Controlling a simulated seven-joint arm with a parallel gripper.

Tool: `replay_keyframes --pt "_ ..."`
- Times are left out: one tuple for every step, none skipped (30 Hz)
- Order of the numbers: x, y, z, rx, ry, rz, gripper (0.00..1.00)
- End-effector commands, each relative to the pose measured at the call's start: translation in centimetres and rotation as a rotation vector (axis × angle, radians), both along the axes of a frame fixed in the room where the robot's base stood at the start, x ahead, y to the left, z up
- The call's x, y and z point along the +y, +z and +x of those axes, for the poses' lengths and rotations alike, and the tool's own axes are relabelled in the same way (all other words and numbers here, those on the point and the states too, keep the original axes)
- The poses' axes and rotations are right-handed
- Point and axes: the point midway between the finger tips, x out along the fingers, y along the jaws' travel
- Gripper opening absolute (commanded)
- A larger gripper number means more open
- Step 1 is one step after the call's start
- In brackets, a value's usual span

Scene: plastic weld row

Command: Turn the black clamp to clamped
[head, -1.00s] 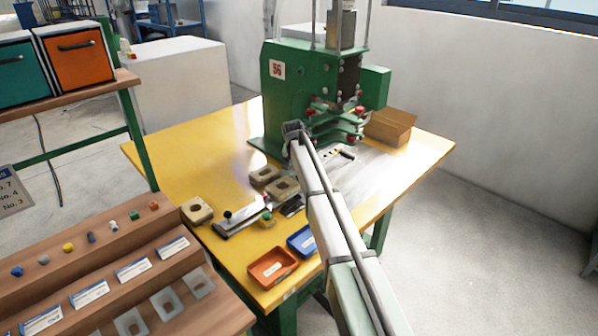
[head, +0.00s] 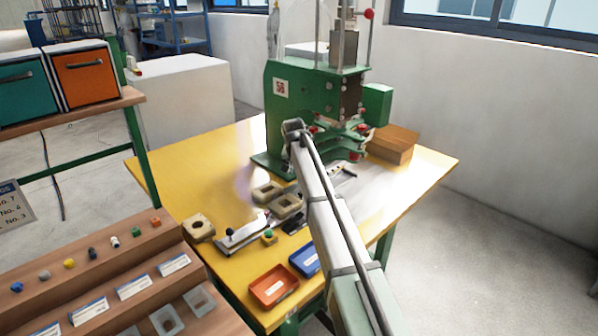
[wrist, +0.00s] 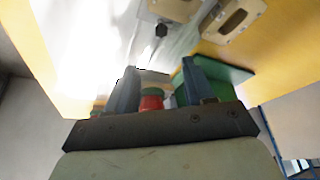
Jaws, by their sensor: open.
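The green press (head: 295,105) marked 56 stands at the back of the yellow table. My arm reaches up from the lower right, and my gripper (head: 294,127) is in front of the press. In the wrist view my gripper (wrist: 160,88) is open, with two dark fingers apart. A red knob (wrist: 151,102) with a green part shows between them; I cannot tell how near it is. A black knob (wrist: 162,30) shows on a shiny metal plate. No part is plainly the black clamp. A dark piece (head: 293,225) lies by the arm, partly hidden.
A metal fixture (head: 240,238) with a dark knob lies at the front left. Beige blocks (head: 267,192) lie behind it. A red tray (head: 273,288) and a blue tray (head: 304,259) are at the front edge. A cardboard box (head: 393,145) stands right of the press.

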Motion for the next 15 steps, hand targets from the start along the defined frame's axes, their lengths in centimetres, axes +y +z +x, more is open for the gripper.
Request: replay_keyframes --pt "0.3 0.0 -0.1 0.0 0.003 0.0 0.53" --pt "0.6 0.0 -0.1 0.0 0.007 0.0 0.53" --pt "1.3 -0.1 -0.3 0.001 0.014 0.0 0.53" --pt "1.9 -0.1 -0.4 0.001 0.021 0.0 0.53" --pt "2.5 -0.3 -0.6 0.003 0.028 0.0 0.53" --pt "3.4 -0.6 -0.8 0.006 0.038 -0.002 0.53" --pt "4.2 -0.8 -1.0 0.009 0.047 -0.003 0.53" --pt "5.0 -1.1 -1.2 0.012 0.055 -0.002 0.53" --pt "6.1 -1.5 -1.4 0.015 0.067 -0.005 0.53" --pt "6.9 -1.7 -1.6 0.018 0.075 -0.005 0.53" --pt "7.7 -2.0 -1.7 0.022 0.085 -0.006 0.53" --pt "8.7 -2.4 -1.9 0.025 0.095 -0.008 0.53" --pt "9.3 -2.7 -2.0 0.028 0.102 -0.009 0.53" --pt "10.0 -3.0 -2.2 0.031 0.11 -0.013 0.53" --pt "10.9 -3.4 -2.3 0.033 0.12 -0.021 0.53"
